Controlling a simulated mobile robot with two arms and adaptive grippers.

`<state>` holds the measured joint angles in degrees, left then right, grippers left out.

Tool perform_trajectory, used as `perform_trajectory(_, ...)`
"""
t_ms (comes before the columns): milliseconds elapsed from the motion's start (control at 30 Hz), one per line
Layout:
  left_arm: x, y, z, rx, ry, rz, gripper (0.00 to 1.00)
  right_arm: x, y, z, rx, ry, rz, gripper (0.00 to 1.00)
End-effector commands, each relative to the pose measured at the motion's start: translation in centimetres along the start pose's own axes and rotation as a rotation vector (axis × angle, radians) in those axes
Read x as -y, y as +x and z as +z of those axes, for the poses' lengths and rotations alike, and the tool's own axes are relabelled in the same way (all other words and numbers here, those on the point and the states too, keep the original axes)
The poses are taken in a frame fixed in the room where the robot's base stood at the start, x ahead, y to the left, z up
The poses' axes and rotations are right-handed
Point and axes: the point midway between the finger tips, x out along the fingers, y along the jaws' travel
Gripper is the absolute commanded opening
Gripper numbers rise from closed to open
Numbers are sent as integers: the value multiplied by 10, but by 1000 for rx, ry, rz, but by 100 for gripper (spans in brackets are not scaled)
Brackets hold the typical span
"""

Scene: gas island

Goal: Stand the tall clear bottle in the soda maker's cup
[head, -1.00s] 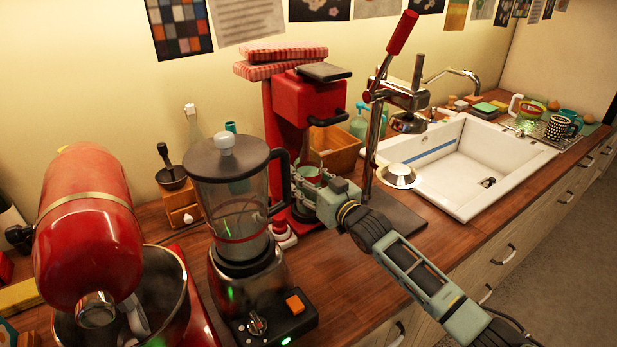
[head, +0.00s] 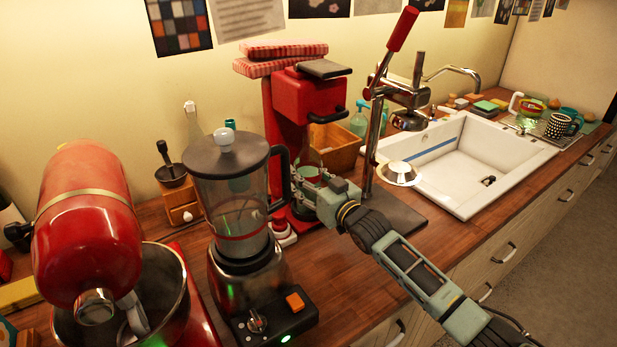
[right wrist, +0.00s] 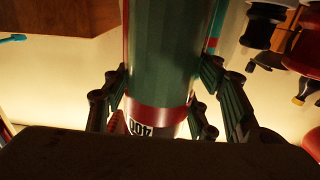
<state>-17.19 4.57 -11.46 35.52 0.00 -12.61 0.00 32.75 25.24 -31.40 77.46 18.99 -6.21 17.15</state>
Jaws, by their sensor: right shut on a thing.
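The red soda maker (head: 303,97) stands on the counter against the wall, behind the blender. A clear bottle (head: 307,162) with a red band is upright below its head, partly hidden by my gripper and the blender. My right gripper (head: 308,191) is shut around the bottle, low on its body. My left gripper is not in view.
A blender (head: 235,195) stands close on the left of my right gripper. A lever press (head: 375,130) stands close on its right. A wooden box (head: 337,147) is behind. A red stand mixer (head: 88,235) fills the left, and a white sink (head: 470,165) lies right.

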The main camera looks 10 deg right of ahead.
Motion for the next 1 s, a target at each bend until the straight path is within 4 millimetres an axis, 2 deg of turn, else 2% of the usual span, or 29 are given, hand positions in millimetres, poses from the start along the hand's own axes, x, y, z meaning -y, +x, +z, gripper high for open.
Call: perform_trajectory(1000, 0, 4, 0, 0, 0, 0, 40, 0, 0, 4, -8, 0, -1, 1)
